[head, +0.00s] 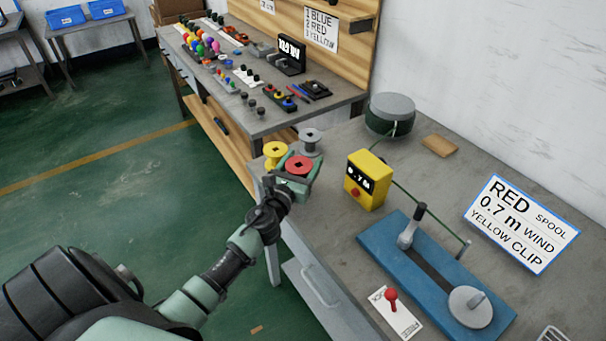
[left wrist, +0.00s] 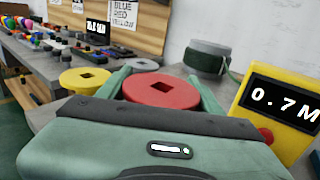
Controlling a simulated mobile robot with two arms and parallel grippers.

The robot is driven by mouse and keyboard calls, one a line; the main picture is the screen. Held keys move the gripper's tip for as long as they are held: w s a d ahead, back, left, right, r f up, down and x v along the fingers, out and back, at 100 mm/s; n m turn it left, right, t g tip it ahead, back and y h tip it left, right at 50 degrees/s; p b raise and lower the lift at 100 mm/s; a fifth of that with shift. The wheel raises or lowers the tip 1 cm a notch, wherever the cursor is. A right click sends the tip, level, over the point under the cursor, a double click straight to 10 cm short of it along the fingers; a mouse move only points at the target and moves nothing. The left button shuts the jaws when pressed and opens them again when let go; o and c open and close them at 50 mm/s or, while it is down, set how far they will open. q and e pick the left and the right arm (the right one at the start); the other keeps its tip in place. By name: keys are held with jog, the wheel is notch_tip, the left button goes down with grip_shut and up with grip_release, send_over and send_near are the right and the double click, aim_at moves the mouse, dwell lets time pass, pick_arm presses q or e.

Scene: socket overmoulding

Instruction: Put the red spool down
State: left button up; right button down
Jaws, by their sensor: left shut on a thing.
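The red spool (head: 299,165) is at the left end of the grey workbench, with a square hole in its top. My left gripper (head: 297,178) is shut on it; in the left wrist view the red spool (left wrist: 162,91) sits upright between the two green fingers. Whether its base touches the bench is hidden. A yellow spool (head: 275,153) stands close by on the left, and a grey spool (head: 310,139) stands behind. My right gripper is in neither view.
A yellow meter box (head: 366,180) stands right of the spools, reading 0.7 m in the left wrist view. A blue winding fixture (head: 390,245), a green cable drum (head: 390,115) and a sign (head: 522,222) reading RED SPOOL, 0.7 m WIND, YELLOW CLIP are farther right.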

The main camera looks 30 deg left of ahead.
aim_at(303, 170)
pick_arm(q)
notch_tip(303, 170, down, 3)
jog(key=shift+f+b, duration=0.1)
jog(key=shift+b, duration=0.55)
jog(key=shift+f, duration=0.1)
jog(key=o, duration=1.3)
jog(key=shift+o, duration=0.2)
